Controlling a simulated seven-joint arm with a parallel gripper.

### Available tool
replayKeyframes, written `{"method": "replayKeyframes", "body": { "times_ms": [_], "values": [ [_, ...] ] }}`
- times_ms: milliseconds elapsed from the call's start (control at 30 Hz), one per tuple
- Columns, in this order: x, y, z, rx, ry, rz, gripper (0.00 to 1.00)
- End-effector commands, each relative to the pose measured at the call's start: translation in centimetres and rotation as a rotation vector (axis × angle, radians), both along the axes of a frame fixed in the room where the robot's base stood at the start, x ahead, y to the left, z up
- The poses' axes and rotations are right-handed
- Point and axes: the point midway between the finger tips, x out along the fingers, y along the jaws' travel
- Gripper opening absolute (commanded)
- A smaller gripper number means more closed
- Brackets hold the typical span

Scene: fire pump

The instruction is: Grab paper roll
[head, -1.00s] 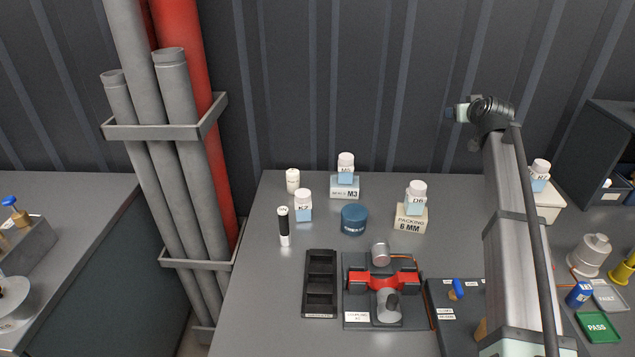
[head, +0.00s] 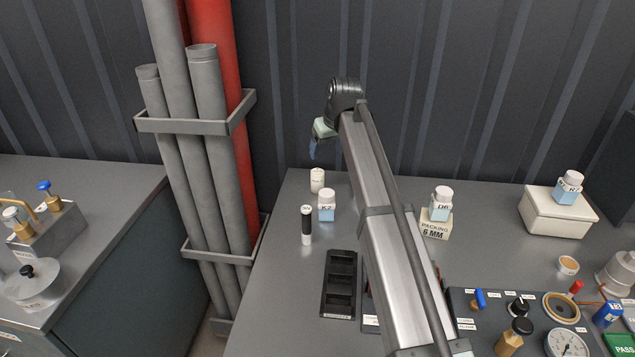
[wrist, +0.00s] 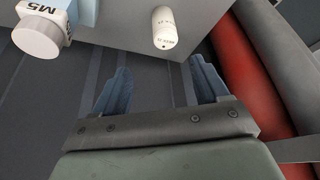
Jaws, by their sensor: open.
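A small white cylinder (head: 317,180), which looks like the paper roll, stands upright near the back left corner of the bench. It also shows in the wrist view (wrist: 165,28), at the top middle, with small print on its side. My gripper (head: 313,148) is above and behind it, apart from it. In the wrist view my gripper (wrist: 160,72) is open, with two blue fingers spread and nothing between them. The white cylinder appears beyond the fingertips, near the right finger.
A white-capped M5 bottle (wrist: 45,30) is close by in the wrist view. My arm hides part of the bench.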

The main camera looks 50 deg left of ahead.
Motion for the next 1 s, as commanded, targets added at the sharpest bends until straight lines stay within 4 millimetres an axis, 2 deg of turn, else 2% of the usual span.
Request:
{"method": "replayKeyframes", "body": {
  "times_ms": [267, 600, 1000],
  "values": [
    [-0.2, 0.8, -2.0, -0.009, 0.004, 0.003, 0.74],
    [0.3, 2.9, -7.1, -0.008, 0.003, 0.003, 0.74],
    [0.2, 4.0, -9.6, -0.008, 0.003, 0.003, 0.74]
  ]
}}
